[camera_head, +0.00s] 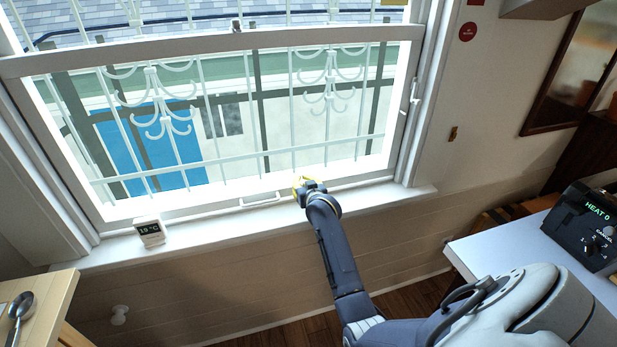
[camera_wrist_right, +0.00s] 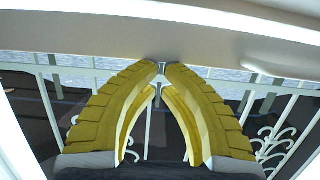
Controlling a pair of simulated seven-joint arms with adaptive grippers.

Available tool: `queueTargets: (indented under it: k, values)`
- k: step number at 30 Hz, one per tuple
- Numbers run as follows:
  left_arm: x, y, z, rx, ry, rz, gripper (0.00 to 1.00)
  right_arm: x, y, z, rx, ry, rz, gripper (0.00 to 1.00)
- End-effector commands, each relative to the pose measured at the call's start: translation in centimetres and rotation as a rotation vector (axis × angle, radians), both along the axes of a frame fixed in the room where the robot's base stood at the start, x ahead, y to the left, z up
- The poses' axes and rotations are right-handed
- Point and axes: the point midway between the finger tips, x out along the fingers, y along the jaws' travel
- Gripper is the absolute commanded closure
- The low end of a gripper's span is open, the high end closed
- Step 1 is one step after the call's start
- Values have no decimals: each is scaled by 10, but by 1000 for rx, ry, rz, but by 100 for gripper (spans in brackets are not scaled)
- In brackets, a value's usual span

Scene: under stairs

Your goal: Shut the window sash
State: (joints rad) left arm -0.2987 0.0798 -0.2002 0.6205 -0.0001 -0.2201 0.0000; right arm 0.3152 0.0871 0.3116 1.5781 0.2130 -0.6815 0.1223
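The white-framed window sash (camera_head: 210,45) fills the upper left of the head view, with ironwork behind its opening. Its upper cross rail carries a small dark catch. A white handle (camera_head: 260,200) sits low at the sill side, and a white rail with a raised handle-like piece (camera_wrist_right: 285,57) crosses the top of the right wrist view. My right gripper (camera_head: 303,182) is at the lower rail, just right of the handle. Its yellow fingers (camera_wrist_right: 163,68) converge with tips together, nothing clearly held. I cannot tell whether they touch the rail. My left gripper is out of view.
A small white thermometer display (camera_head: 150,231) stands on the sill (camera_head: 370,203) at the left. A wooden surface with a spoon (camera_head: 20,304) is at lower left. A white counter with a black heater-like appliance (camera_head: 590,225) is at right.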

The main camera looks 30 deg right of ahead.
Motion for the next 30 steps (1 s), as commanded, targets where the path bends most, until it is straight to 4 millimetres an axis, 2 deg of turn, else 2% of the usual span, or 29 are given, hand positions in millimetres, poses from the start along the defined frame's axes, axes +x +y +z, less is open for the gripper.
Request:
queueTargets:
  k: [1,4,12,19,24,25,26,30]
  values:
    - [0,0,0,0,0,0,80,3,2,14,-3,-12,3,100]
    - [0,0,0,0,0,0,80,6,7,32,-3,-12,10,100]
    - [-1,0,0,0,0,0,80,-39,20,41,-4,-6,10,100]
    - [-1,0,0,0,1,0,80,-70,29,48,-1,-6,9,100]
    - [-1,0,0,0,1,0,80,-83,33,52,-2,-6,9,100]
    - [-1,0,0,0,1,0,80,-84,33,52,-2,-6,9,97]
    - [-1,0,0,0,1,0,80,-85,35,53,-2,-6,9,100]
    - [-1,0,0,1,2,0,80,-77,63,61,3,-9,13,100]
